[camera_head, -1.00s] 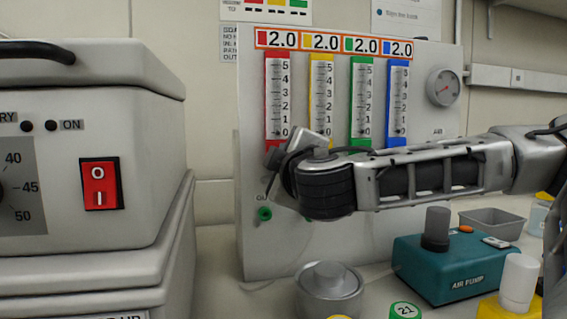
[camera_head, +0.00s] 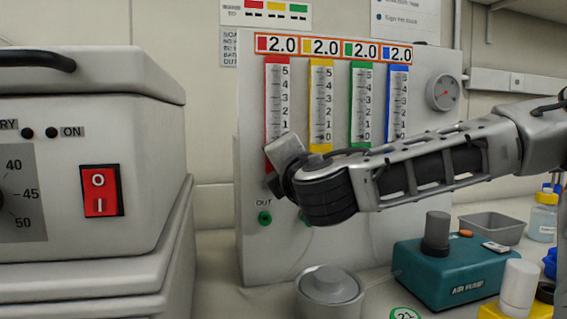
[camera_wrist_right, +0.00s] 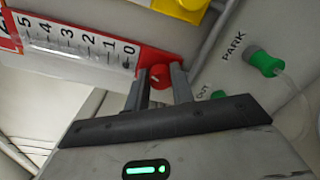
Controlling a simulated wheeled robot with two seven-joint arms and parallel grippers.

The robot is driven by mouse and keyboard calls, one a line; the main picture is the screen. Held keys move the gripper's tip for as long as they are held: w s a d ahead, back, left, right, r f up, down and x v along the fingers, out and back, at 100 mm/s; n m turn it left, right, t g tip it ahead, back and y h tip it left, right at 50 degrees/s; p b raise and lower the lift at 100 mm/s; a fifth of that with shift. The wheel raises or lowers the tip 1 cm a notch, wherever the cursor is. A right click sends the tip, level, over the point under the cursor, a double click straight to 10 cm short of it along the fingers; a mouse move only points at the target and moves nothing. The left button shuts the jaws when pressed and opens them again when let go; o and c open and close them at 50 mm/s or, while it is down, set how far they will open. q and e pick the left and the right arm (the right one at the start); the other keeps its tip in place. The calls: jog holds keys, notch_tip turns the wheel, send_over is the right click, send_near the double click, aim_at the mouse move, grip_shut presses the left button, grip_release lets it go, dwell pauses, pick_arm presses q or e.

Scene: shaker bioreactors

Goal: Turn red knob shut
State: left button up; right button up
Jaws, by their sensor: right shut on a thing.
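The red knob (camera_wrist_right: 159,75) sits at the 0 end of the red-framed flow tube (camera_wrist_right: 80,42) in the right wrist view. My right gripper (camera_wrist_right: 160,84) has its two fingers on either side of the knob and is shut on it. In the head view the red tube (camera_head: 277,100) stands at the left of the panel's tube row, and my right gripper and wrist (camera_head: 285,160) cover the knob. The float in the red tube is hard to make out. My left gripper is not in view.
Yellow (camera_head: 320,105), green (camera_head: 361,105) and blue (camera_head: 397,102) tubes stand to the right on the panel. Below are a green OUT port (camera_head: 265,218), a metal container (camera_head: 329,290) and a teal air pump (camera_head: 455,270).

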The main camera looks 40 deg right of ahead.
jog(key=shift+n, duration=2.3)
jog(key=o, duration=1)
